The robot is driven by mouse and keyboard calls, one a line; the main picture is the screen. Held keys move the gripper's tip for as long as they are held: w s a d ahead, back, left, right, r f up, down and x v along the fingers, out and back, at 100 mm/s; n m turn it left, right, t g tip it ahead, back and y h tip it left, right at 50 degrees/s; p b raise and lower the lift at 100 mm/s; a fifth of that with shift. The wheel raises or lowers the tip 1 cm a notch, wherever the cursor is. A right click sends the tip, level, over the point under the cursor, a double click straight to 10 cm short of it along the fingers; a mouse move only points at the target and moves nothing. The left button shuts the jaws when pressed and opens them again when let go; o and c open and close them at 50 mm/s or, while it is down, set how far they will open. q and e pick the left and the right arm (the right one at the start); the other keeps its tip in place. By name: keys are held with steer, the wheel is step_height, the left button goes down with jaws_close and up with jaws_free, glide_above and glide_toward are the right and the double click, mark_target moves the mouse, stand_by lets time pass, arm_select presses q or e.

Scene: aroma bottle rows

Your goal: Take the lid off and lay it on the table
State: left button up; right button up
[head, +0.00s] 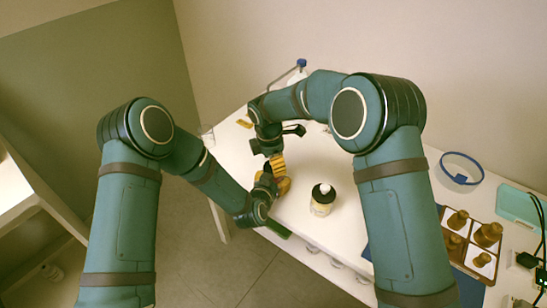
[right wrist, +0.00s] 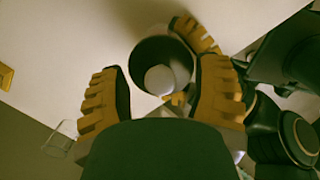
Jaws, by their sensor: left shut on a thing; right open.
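My left gripper (head: 276,186) is shut near the table's front left edge. In the right wrist view, a dark round thing (right wrist: 146,54) with a pale disc inside its rim lies between the fingers of my right gripper (right wrist: 161,74); it seems held by the left gripper, whose yellow pads show beside it. I cannot tell whether it is a lid or a jar with its lid. My right gripper is open, its fingers on either side. In the head view, the right gripper (head: 277,160) is just above the left one and partly hidden.
A brown tray (head: 452,266) holds several wooden pieces at the right. A blue-rimmed round container (head: 460,168) is behind it. A clear glass (right wrist: 62,138) stands near the edge.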

jaws_close()
steer(key=shift+r, duration=0.25)
stand_by(0.8)
steer(key=shift+r, duration=0.9)
steer(key=shift+r, duration=2.05)
arm_select(q)
steer(key=o, duration=1.4)
